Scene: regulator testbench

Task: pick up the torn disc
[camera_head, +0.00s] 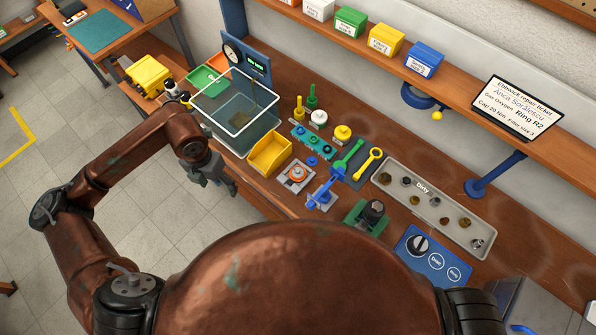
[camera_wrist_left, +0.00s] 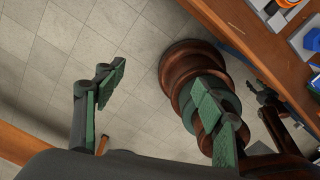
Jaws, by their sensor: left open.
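My left gripper (camera_head: 212,178) is open and empty, over the floor just off the front edge of the bench. In the left wrist view its green-padded fingers (camera_wrist_left: 160,98) stand wide apart with only floor and my own body behind them. I cannot pick out a torn disc for sure.
A clear-walled tank (camera_head: 234,118) and a yellow bin (camera_head: 269,153) stand near the left gripper. A blue clamp (camera_head: 324,190), a green wrench (camera_head: 348,158), a green-based fixture (camera_head: 370,215) and a blue dial panel (camera_head: 427,254) crowd the bench. A shelf with boxes runs behind.

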